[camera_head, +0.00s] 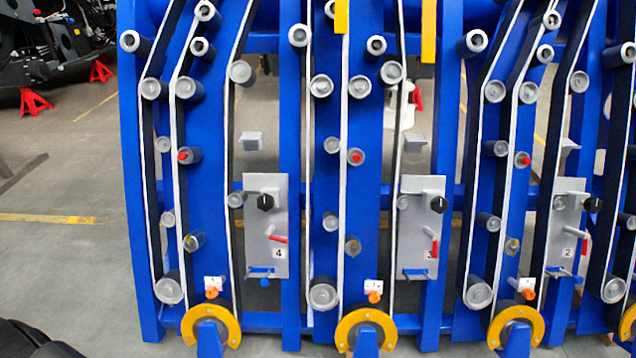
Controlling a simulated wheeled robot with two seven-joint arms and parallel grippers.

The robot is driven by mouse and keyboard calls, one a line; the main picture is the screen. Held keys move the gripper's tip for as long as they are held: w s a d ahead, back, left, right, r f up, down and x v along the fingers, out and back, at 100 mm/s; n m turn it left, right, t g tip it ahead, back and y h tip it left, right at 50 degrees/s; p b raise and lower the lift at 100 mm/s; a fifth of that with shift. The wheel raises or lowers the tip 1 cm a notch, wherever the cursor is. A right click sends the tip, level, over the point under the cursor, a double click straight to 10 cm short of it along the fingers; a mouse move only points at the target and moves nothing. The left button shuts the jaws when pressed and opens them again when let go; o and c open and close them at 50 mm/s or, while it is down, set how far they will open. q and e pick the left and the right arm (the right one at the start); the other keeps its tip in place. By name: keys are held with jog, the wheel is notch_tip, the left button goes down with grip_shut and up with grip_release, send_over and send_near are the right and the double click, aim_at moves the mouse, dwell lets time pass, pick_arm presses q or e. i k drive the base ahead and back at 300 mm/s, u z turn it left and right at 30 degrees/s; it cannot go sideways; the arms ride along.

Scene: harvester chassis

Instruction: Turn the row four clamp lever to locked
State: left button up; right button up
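The row four panel (256,185) is a grey plate marked 4, left of the middle. It carries a black knob (265,202) at the top and a red lever (279,239) below it. The red lever lies nearly level, its tip to the right and slightly down. A small blue part (260,271) sits at the panel's lower edge. I cannot read any locked mark. No gripper is in view.
Similar panels marked 3 (417,186) and 2 (570,215) stand to the right; their red levers (434,247) (586,245) hang steeper. Blue uprights, belts, grey rollers and yellow wheels (226,319) surround the panels. Open floor (70,260) lies left.

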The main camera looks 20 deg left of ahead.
aim_at(268, 236)
jog(key=k, duration=0.65)
jog(key=z, duration=0.45)
jog(key=i, duration=1.05)
jog(key=u, duration=0.45)
